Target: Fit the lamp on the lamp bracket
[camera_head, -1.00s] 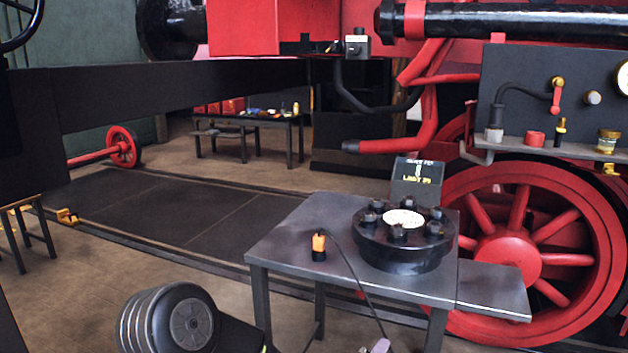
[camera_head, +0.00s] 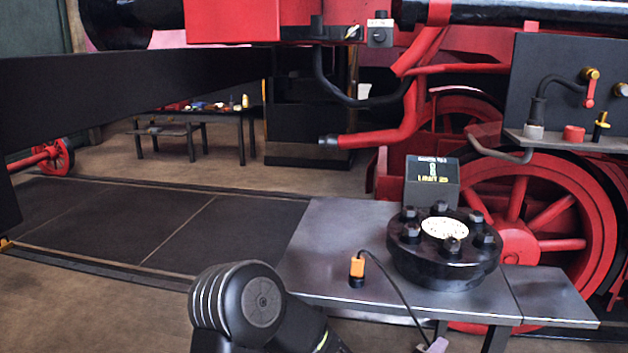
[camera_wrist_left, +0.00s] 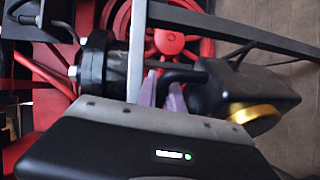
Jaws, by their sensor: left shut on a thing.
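My left gripper (camera_wrist_left: 166,92) shows two purple fingertips in the left wrist view, shut on a black lamp (camera_wrist_left: 240,84) with a brass ring (camera_wrist_left: 255,112) at one end. The lamp lies sideways to the right of the fingers. In the head view my left arm comes in at the bottom, and a small pale purple fingertip (camera_head: 436,345) shows at the lower edge; the lamp is out of sight there. I cannot pick out the lamp bracket with certainty. My right gripper is not in view.
A grey metal table (camera_head: 325,245) holds a black bolted flange (camera_head: 445,272), a dark sign box (camera_head: 432,183) and an orange-tipped tool (camera_head: 357,268) with a cable. A red locomotive wheel (camera_head: 520,235) stands behind it. Open floor (camera_head: 90,315) lies to the left.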

